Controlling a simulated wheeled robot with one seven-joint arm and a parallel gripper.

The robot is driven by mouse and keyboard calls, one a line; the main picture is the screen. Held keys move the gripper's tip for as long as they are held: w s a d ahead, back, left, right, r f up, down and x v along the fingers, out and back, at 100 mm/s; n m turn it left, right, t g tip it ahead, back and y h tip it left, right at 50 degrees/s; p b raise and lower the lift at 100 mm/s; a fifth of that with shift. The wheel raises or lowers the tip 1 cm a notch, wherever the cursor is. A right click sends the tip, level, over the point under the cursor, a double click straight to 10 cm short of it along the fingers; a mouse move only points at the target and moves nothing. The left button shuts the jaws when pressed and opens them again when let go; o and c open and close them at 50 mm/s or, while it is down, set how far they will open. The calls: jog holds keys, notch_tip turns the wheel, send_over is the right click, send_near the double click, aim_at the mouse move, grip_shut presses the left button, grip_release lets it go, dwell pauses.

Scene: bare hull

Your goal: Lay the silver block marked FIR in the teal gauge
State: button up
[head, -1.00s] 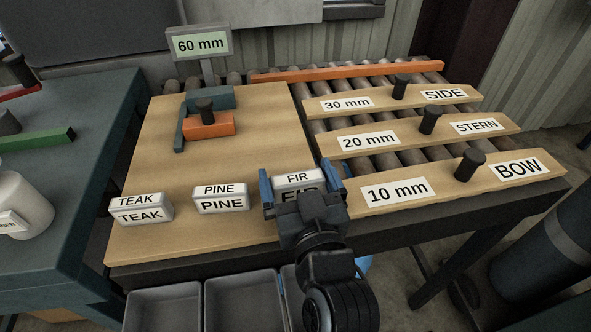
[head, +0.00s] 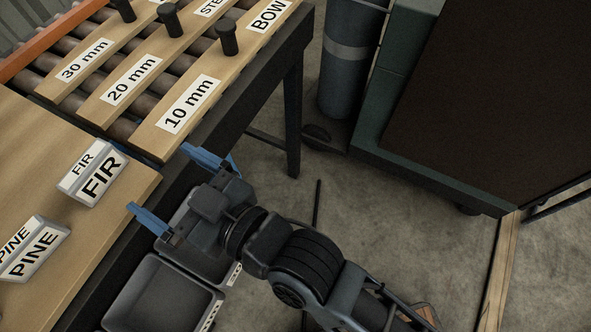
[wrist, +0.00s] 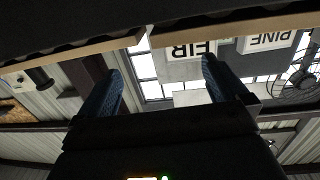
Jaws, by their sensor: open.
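The teal gauge is outside both current views.
The silver PINE block (head: 32,250) stands left of FIR. Planks, including the 10 mm plank (head: 150,140) with a black knob, lie on rollers behind. A grey bin (head: 160,295) is below the board edge. Open floor (head: 400,240) lies to the right.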

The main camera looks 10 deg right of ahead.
jog(key=s+d+f+m+t+h, duration=0.1)
jog(key=s+d+f+m+h, duration=0.15)
jog(key=d, duration=0.45)
jog(key=s+d+f+m+t+h, duration=0.1)
jog(key=s+d+h, duration=0.15)
jog(key=d, duration=0.45)
jog(key=s+d+f+m+t+h, duration=0.1)
jog(key=s+d+f, duration=0.1)
jog(key=s+d, duration=0.35)
jog(key=s+d+r+m+h, duration=0.2)
jog(key=s+d+h, duration=0.1)
jog(key=s+d, duration=0.3)
jog(key=s+d+r+m+h, duration=0.2)
jog(key=s+d+r+h, duration=0.1)
jog(key=s+d, duration=0.4)
jog(key=shift+s+r+g, duration=0.3)
jog(key=shift+s+r, duration=0.05)
jog(key=shift+s, duration=0.05)
jog(key=shift+m, duration=0.25)
jog(key=shift+c, duration=0.2)
